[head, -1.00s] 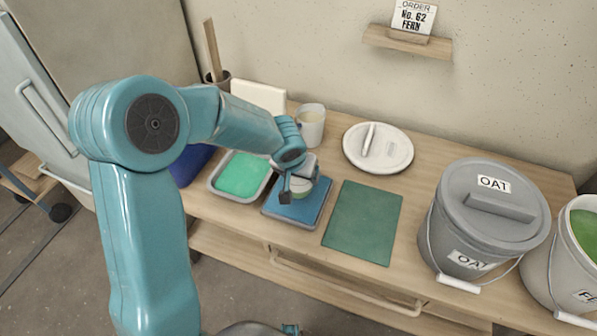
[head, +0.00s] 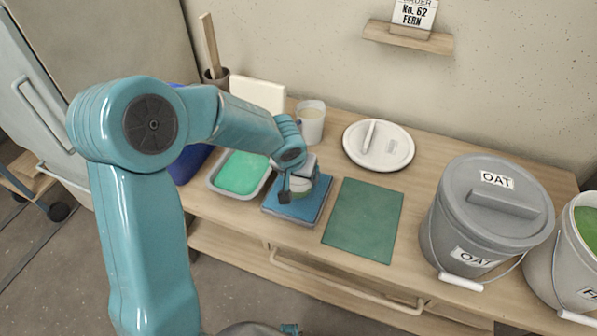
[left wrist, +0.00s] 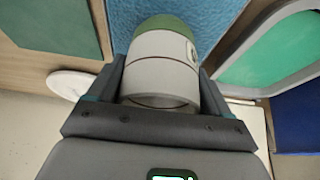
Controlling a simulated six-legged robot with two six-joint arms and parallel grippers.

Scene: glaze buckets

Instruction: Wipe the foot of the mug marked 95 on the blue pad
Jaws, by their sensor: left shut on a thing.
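My left gripper (head: 299,183) is over the blue pad (head: 297,211) and shut on a mug. In the left wrist view the mug (left wrist: 161,70) lies between the two fingers of my left gripper (left wrist: 160,78). It is pale grey-white with thin dark lines, and its far end is green. The green end faces the blue pad (left wrist: 175,12) and looks to be at its surface; I cannot tell if it touches. A small round mark shows on the mug's side, but its number is not readable. In the head view the gripper hides most of the mug. My right gripper is not in view.
A grey tray of green glaze (head: 240,174) is left of the pad, and a green mat (head: 363,220) is right. A cup (head: 311,122) and a white plate (head: 378,147) stand behind. A lidded OAT bucket (head: 485,215) stands farther right.

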